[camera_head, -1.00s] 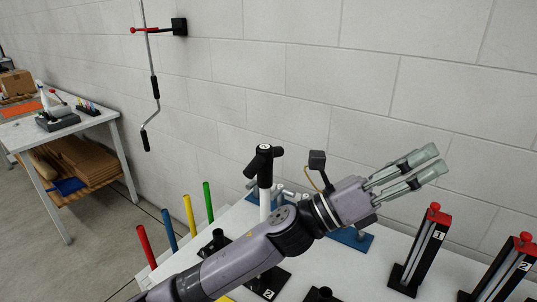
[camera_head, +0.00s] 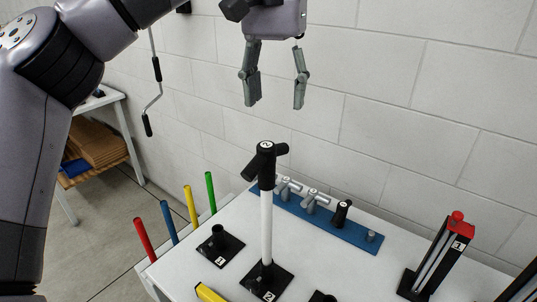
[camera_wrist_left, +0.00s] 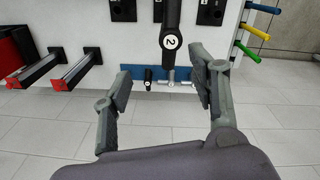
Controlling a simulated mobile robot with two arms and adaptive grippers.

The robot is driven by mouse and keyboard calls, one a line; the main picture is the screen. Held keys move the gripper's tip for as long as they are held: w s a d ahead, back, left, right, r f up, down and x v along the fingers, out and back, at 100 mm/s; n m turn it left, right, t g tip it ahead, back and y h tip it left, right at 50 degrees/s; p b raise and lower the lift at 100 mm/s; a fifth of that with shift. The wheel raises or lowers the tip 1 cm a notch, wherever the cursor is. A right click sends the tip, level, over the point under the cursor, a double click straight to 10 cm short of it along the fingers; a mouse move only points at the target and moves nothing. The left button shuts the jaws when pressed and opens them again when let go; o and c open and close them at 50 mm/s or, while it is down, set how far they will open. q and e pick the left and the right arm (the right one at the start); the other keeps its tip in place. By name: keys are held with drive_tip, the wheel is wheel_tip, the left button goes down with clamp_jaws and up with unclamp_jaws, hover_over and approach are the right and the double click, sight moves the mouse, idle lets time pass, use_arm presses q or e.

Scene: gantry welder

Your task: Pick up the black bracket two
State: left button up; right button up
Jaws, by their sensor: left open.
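The black bracket two (camera_head: 266,165) is a black T-shaped piece with a round "2" label on its top. It sits upright on a white post (camera_head: 266,225) that rises from a black base plate marked 2 (camera_head: 255,283). My left gripper (camera_head: 275,106) is open and empty, pointing down above the bracket and apart from it. In the left wrist view the bracket (camera_wrist_left: 171,22) shows at the top, beyond my open left gripper (camera_wrist_left: 162,78). My right gripper is not in view.
A blue rail (camera_head: 330,226) with metal fittings lies behind the post. A red-topped stand marked 1 (camera_head: 440,255) is at right. Another black base marked 1 (camera_head: 220,245) is at left, near several coloured rods (camera_head: 192,205). A block wall (camera_head: 400,110) stands behind the white table.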

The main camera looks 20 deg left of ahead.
use_arm(q)
drive_tip(key=b, duration=0.2)
hover_over(268, 145)
wheel_tip(268, 145, down, 5)
drive_tip(key=shift+d, duration=0.1)
wheel_tip(268, 145, down, 6)
drive_tip(key=shift+r+p, duration=0.25)
drive_tip(key=shift+p, duration=0.3)
drive_tip(key=shift+f, duration=0.5)
drive_tip(key=f, duration=0.1)
drive_tip(key=f+p, duration=0.1)
drive_tip(key=f, duration=0.1)
drive_tip(key=f+p, duration=0.1)
drive_tip(key=shift+a+f, duration=0.15)
drive_tip(key=shift+a, duration=0.15)
drive_tip(key=shift+f, duration=0.4)
drive_tip(key=shift+d, duration=0.1)
clamp_jaws()
